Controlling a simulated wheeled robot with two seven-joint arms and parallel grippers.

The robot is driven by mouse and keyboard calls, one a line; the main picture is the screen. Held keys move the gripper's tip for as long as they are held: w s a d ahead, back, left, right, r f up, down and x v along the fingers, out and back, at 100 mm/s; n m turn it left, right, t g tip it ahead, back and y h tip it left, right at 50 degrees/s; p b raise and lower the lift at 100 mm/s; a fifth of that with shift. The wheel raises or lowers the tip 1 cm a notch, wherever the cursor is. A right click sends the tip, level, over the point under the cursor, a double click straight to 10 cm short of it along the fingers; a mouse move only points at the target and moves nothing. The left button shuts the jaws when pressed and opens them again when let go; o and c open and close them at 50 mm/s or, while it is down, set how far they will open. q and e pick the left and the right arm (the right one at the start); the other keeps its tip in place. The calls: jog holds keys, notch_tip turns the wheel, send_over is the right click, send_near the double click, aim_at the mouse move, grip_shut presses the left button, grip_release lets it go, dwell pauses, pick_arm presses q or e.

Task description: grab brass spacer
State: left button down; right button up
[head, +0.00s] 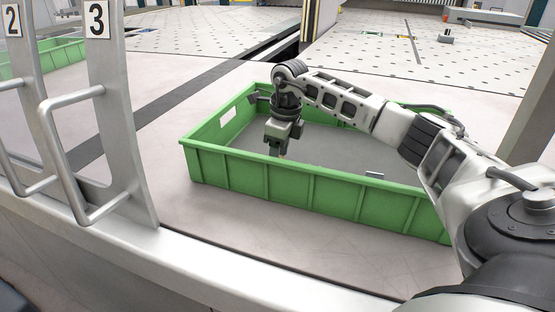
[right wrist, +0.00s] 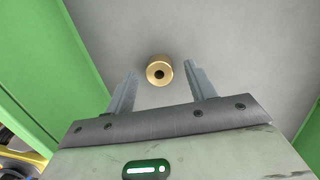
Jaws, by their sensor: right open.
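The brass spacer (right wrist: 159,70) is a short gold cylinder with a dark centre hole. In the right wrist view it rests on the grey floor of the green crate, just beyond and between the fingertips. My right gripper (right wrist: 160,85) is open and empty, with a finger on either side of the spacer's line. In the head view my right arm reaches over the green crate (head: 310,193), and the right gripper (head: 278,150) points down inside it near its left end. The spacer is hidden there. My left gripper is not in view.
The crate's green walls stand on both sides in the right wrist view. A small grey metal piece (head: 374,174) shows by the crate's front wall. A second green crate (head: 45,60) is at the far left, behind metal plates numbered 2 and 3 with handles (head: 75,150).

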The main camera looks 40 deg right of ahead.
jog(key=shift+f, duration=0.65)
jog(key=c, duration=1.1)
jog(key=shift+w+r, duration=0.1)
jog(key=shift+r, duration=0.05)
